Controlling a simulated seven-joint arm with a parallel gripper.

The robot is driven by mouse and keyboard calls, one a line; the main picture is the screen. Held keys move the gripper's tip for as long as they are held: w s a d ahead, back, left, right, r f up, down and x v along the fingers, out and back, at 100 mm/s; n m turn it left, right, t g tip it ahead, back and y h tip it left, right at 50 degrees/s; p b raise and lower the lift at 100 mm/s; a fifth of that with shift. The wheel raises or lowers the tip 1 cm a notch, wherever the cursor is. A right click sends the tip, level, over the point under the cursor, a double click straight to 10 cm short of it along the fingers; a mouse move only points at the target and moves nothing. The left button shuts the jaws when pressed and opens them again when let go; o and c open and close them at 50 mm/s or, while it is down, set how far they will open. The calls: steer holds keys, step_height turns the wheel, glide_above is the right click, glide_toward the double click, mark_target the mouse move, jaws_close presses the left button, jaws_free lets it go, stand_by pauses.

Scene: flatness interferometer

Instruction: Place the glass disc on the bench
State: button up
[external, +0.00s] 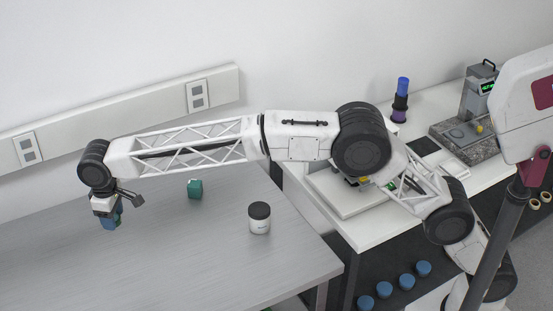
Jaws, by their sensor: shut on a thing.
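My gripper (108,222) is at the far left, low over the grey bench (190,260), and points down. It is shut on a small blue and green thing (117,220) whose shape is partly hidden by the fingers. I cannot make out a clear glass disc, and cannot tell whether the held thing is one or whether it touches the bench.
A white jar with a dark lid (260,218) and a green block (195,189) stand on the bench. A granite-based instrument (470,138) and a blue-purple stack (401,100) stand on the white table at right. The bench's front middle is clear.

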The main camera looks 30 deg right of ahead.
step_height(320, 180, down, 18)
steer(key=shift+r, duration=0.15)
steer(key=shift+w+a, duration=0.1)
glide_above(83, 272)
steer(key=s+d, duration=0.1)
steer(key=d, duration=0.2)
steer(key=shift+s+a+f, duration=0.15)
steer(key=shift+s+f, duration=0.05)
steer(key=shift+f, duration=0.45)
steer(key=shift+w+a, duration=0.4)
steer(key=shift+a, duration=0.25)
steer(key=shift+w+a, duration=0.35)
steer(key=shift+a, duration=0.3)
steer(key=shift+f, duration=0.1)
steer(key=shift+f, duration=1.75)
steer(key=shift+f, duration=0.1)
steer(key=o, duration=0.9)
